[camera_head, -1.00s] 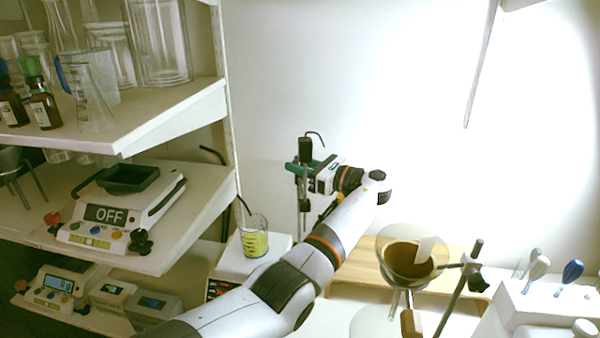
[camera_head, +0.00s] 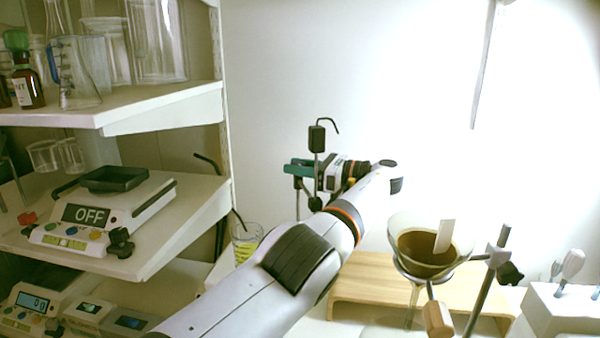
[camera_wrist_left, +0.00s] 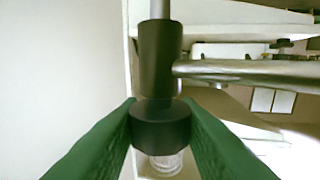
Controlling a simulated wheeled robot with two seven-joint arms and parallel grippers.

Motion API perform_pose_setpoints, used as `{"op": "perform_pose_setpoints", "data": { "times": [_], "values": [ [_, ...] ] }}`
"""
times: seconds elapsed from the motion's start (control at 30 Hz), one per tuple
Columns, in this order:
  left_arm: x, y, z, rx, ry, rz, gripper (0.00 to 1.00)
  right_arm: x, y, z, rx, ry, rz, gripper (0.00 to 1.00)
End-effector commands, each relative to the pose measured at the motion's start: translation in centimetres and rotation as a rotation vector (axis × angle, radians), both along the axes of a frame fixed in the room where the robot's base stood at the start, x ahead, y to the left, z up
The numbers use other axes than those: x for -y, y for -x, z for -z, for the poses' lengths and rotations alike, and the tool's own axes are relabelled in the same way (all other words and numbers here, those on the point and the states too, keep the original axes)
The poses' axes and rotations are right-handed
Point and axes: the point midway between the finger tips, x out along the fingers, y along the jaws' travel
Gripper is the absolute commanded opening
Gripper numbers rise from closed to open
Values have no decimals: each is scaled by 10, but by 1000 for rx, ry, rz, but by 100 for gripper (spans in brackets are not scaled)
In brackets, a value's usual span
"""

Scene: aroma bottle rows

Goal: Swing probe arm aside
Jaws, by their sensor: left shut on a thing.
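The probe arm shows in the head view as a black block (camera_head: 317,138) with a thin hooked wire, on an upright rod behind my left arm. My left gripper (camera_head: 303,168) has green fingers and is at this rod, below the block. In the left wrist view the fingers (camera_wrist_left: 160,122) are shut on a black round knob (camera_wrist_left: 160,128) under a dark collar (camera_wrist_left: 160,55). A metal bar (camera_wrist_left: 245,72) runs right from the collar. A beaker with yellow liquid (camera_head: 245,245) stands left of the rod, partly hidden by my arm. My right gripper is not in view.
At right, a glass funnel with brown contents (camera_head: 428,250) sits in a clamp stand over a wooden platform (camera_head: 365,282). A shelf (camera_head: 165,110) with glassware and a scale marked OFF (camera_head: 105,205) fill the left. The wall behind is clear.

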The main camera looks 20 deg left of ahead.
Motion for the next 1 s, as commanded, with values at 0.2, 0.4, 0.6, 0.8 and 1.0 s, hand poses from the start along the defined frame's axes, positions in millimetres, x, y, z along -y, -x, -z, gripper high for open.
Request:
{"op": "perform_pose_setpoints", "data": {
  "times": [0.2,0.4,0.6,0.8,1.0],
  "values": [
    [1,0,2,-1,1,-1,0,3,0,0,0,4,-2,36],
    [0,0,2,-1,0,-2,51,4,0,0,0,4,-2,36],
    [0,0,1,-1,-1,-2,51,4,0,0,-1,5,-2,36],
    [0,0,-7,0,-1,-2,51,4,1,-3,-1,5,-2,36],
    [0,1,-38,1,-2,-2,51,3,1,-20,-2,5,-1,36]
  ]
}}
